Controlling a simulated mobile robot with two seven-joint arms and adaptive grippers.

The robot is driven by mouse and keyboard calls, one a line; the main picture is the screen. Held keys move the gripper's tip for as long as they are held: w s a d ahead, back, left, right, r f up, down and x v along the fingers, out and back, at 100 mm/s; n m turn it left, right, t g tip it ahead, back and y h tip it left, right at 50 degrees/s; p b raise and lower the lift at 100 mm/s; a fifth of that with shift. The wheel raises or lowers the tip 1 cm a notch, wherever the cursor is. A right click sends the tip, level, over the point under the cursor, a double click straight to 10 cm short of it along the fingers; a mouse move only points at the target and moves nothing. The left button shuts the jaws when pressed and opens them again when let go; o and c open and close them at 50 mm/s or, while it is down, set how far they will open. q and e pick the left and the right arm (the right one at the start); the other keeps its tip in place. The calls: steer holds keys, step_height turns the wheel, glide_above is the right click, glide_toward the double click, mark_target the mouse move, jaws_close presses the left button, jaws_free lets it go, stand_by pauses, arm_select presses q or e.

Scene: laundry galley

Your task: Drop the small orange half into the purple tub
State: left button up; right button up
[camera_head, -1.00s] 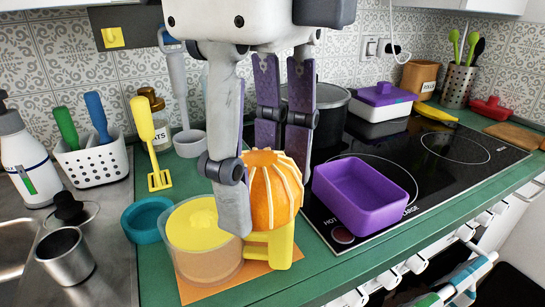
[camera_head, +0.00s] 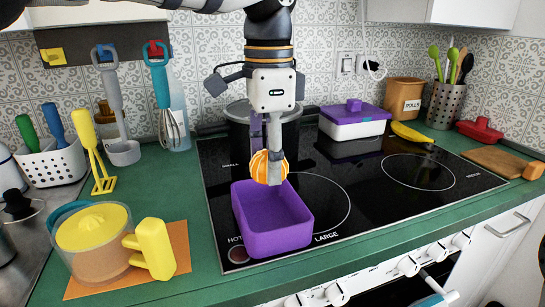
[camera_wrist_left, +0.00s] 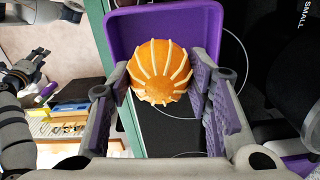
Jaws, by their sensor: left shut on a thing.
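The small orange half (camera_head: 262,168) is orange with pale stripes. My left gripper (camera_head: 268,170) comes down from above and is shut on it. In the left wrist view the orange half (camera_wrist_left: 158,72) sits between the two purple-padded fingers (camera_wrist_left: 165,85). The purple tub (camera_head: 275,240) stands on the black cooktop, open at the top. The orange half shows just above the tub's back rim, apart from its floor. In the left wrist view the tub (camera_wrist_left: 122,30) lies behind the orange half. What seems part of my right gripper (camera_wrist_left: 30,75) shows at the left, its jaws unclear.
A yellow-topped juicer (camera_head: 95,230) with a yellow handle stands on an orange mat left of the tub. A dark pot (camera_head: 255,135) stands behind the left gripper. A white box with a purple lid (camera_head: 353,120) is at the back. The cooktop right of the tub is clear.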

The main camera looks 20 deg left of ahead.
mark_target(269, 221)
arm_select(q)
steer(key=shift+w+f, duration=0.15)
steer(key=shift+w, duration=0.2)
steer(key=shift+a, duration=0.1)
steer(key=shift+a, duration=0.1)
steer(key=shift+s, duration=0.1)
step_height(269, 221, down, 9)
steer(key=shift+r, duration=0.1)
steer(key=shift+f, duration=0.6)
stand_by(0.3)
steer(key=o, duration=1.3)
steer(key=shift+o, duration=0.2)
